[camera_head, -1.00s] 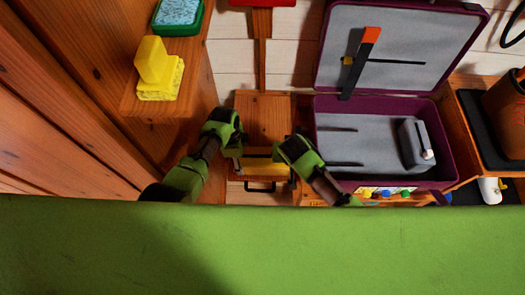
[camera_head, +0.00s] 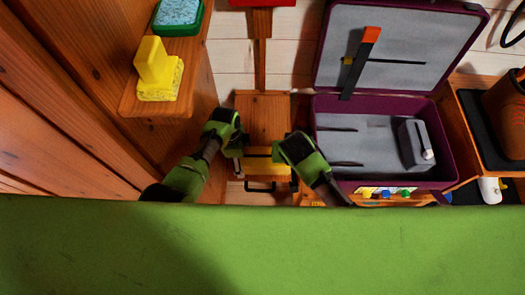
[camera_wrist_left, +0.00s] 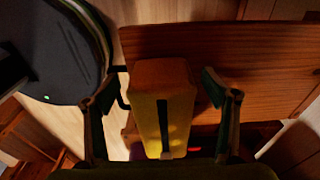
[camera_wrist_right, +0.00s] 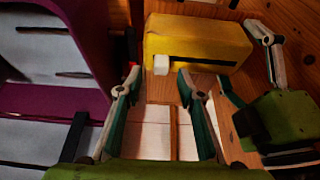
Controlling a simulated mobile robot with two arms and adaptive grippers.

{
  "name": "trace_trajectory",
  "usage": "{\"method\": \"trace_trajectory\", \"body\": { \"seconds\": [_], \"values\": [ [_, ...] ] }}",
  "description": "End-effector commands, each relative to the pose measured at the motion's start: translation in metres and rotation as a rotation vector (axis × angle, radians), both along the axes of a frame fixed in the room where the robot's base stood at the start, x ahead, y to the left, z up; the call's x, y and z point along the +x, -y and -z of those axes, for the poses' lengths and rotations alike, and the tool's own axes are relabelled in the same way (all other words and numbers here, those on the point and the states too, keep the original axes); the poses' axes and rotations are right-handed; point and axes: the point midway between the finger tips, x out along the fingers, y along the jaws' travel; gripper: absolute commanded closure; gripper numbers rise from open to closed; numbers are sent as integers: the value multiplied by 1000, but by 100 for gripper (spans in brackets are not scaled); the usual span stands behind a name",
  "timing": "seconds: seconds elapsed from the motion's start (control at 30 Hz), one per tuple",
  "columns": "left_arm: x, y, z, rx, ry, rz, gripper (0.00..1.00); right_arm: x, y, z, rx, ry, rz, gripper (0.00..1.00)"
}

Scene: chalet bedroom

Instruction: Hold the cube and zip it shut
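The yellow cube (camera_head: 262,167) is a box-like block on a small wooden stand (camera_head: 264,112). A dark slit runs along it, seen in the left wrist view (camera_wrist_left: 176,82) and right wrist view (camera_wrist_right: 210,42). A small white tab (camera_wrist_right: 161,64) sits at the slit's left end in the right wrist view. My left gripper (camera_head: 238,160) is open at the cube's left end; its fingers (camera_wrist_left: 164,100) stand apart on either side, with visible gaps. My right gripper (camera_head: 277,152) is at the cube's right end, open and empty (camera_wrist_right: 158,88), its fingertips near the tab.
An open purple case (camera_head: 385,183) with grey lining stands close to the right of my right gripper. A wooden shelf (camera_head: 188,55) with a yellow sponge (camera_head: 158,72) and a green box (camera_head: 177,18) is at the left. A green surface (camera_head: 262,250) fills the foreground.

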Motion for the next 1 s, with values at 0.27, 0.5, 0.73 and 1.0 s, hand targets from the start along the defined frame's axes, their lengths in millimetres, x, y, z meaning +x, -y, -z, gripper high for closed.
{"method": "trace_trajectory", "body": {
  "seconds": [0.27, 0.5, 0.73, 1.0],
  "values": [
    [0, 0, 0, 1, 1, 0, 20, 1, 0, 0, 0, 1, 0, 65],
    [2, -1, -10, 0, 3, 0, 20, 1, 0, 0, 0, 1, 0, 65],
    [2, -5, -42, 1, 4, 1, 20, 1, 0, 0, 0, 1, 0, 65],
    [1, -9, -88, 1, 3, 2, 20, 1, 0, 0, 1, 1, 0, 65]
  ]
}}
